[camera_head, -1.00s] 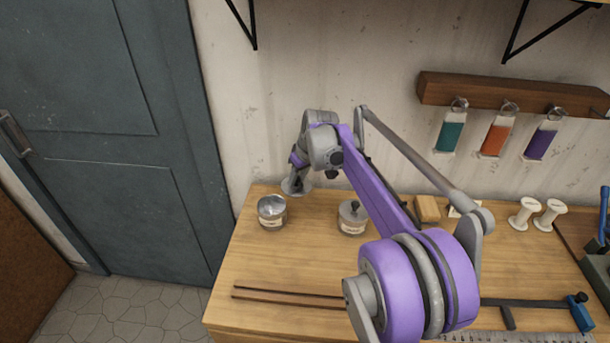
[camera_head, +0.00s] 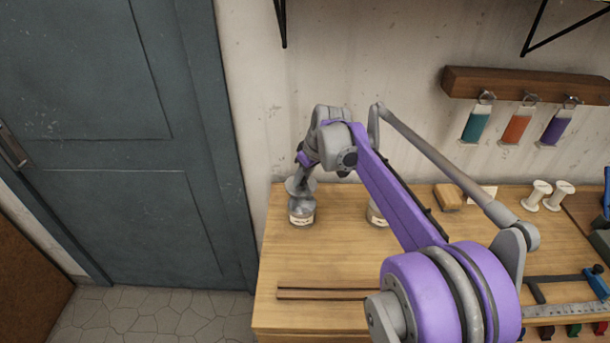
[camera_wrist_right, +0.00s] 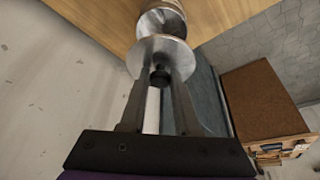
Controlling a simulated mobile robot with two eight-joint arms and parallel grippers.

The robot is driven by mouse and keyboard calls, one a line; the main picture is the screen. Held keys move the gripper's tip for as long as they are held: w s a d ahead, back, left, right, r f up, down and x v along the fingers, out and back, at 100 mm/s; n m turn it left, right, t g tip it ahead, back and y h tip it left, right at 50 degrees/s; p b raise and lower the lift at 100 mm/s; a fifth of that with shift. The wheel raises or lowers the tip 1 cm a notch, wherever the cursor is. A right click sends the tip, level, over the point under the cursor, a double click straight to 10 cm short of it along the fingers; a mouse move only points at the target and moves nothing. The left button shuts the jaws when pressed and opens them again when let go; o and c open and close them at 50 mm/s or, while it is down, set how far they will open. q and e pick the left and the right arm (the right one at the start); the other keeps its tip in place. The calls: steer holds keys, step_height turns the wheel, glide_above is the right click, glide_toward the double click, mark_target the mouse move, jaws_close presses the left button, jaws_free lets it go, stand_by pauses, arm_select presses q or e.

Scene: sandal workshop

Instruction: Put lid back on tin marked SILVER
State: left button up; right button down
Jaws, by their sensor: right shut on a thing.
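My right gripper (camera_head: 303,171) is shut on the dark knob of a round silvery lid (camera_head: 297,187). The lid is over the left tin (camera_head: 301,217), a metal tin with a pale label too small to read. In the right wrist view the knob (camera_wrist_right: 160,77) is between the gripper's fingers (camera_wrist_right: 160,84). The lid (camera_wrist_right: 160,50) covers part of the tin (camera_wrist_right: 160,20) beyond it. The lid looks just above the tin's rim, but I cannot tell whether they touch. My left gripper is not in view.
A second tin (camera_head: 376,215) stands to the right, mostly hidden by my right arm. Two thin dark strips (camera_head: 335,293) lie at the table's (camera_head: 310,260) front. A wooden block (camera_head: 447,197) and two white spools (camera_head: 550,195) stand at the back right. The table's left edge is near the left tin.

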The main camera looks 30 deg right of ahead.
mark_target(304, 187)
steer(key=shift+s+d+f+b, duration=0.1)
steer(key=shift+f+b, duration=0.35)
steer(key=shift+f, duration=0.5)
step_height(304, 187, down, 2)
steer(key=shift+f+b, duration=0.2)
steer(key=shift+b, duration=0.5)
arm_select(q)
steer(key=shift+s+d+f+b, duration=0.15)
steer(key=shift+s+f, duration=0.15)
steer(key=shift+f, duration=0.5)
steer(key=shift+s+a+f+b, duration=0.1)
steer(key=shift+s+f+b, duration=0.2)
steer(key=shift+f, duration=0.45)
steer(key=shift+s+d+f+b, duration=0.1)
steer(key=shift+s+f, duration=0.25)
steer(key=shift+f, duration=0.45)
arm_select(e)
steer(key=shift+f, duration=1.1)
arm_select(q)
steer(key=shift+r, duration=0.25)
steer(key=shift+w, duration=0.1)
arm_select(e)
steer(key=shift+f, duration=0.15)
steer(key=c, duration=0.6)
jaws_free()
steer(key=shift+o, duration=0.5)
